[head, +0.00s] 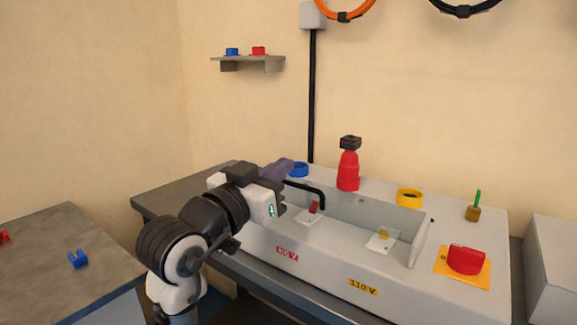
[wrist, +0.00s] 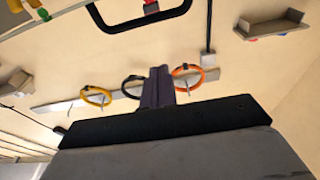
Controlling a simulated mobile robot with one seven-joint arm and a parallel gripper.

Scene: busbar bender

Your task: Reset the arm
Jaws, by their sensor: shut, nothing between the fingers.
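My arm reaches from the lower left over the left end of the white bender housing (head: 330,262) in the head view. My gripper (head: 280,168) points to the right and away, above the housing's back left part, near a blue ring and a black bent handle (head: 307,188). Its dark purple fingers are together and hold nothing. In the wrist view, which looks upside down, the closed fingers (wrist: 157,88) stand against the wall. The black handle (wrist: 138,20) shows at the top there, apart from the fingers.
A side table (head: 60,245) at left holds a blue clip (head: 78,259). A wall shelf (head: 247,59) carries blue and red pieces. The air above the housing is mostly free.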

